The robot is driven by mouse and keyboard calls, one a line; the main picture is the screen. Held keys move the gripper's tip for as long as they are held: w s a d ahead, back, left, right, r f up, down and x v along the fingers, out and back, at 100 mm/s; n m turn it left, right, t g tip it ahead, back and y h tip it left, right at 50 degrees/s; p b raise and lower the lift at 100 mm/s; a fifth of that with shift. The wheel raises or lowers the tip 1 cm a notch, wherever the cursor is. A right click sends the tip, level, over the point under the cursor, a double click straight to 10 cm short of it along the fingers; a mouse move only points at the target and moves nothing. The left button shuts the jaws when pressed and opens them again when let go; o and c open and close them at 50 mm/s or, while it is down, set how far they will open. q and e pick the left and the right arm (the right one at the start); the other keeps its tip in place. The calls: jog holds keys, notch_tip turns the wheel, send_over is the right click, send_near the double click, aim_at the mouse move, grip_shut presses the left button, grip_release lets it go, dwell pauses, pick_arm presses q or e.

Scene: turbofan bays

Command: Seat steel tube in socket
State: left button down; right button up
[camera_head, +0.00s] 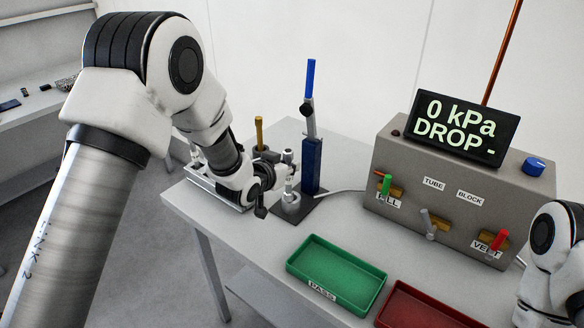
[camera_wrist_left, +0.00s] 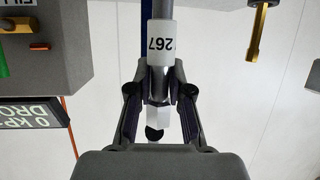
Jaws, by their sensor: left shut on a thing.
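My left gripper (camera_head: 289,172) is shut on the steel tube in the head view, beside the blue clamp post (camera_head: 312,165). The steel tube (camera_wrist_left: 161,75) shows best in the left wrist view, with a white label reading 267 and a hex fitting between the fingers (camera_wrist_left: 160,100). In the head view the tube (camera_head: 290,188) looks upright above a grey round socket (camera_head: 291,208) on a dark base plate. I cannot tell whether its lower end is inside the socket. My right gripper is out of view; only part of the right arm shows at the lower right.
A green PASS tray (camera_head: 336,274) and a red tray (camera_head: 425,308) lie at the table's front. A grey test box (camera_head: 440,200) with levers and a display (camera_head: 462,128) reading 0 kPa stands at right. A brass-coloured piece (camera_head: 259,133) stands behind my left gripper.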

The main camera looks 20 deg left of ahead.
pick_arm(q)
jog(key=shift+w+a+f, duration=0.1)
jog(key=shift+w, duration=1)
notch_tip(320, 180, down, 4)
jog(key=shift+p, duration=0.6)
jog(key=c, duration=1.1)
grip_release()
jog(key=b+v, duration=0.2)
jog(key=v, duration=1)
jog(key=shift+r, duration=0.25)
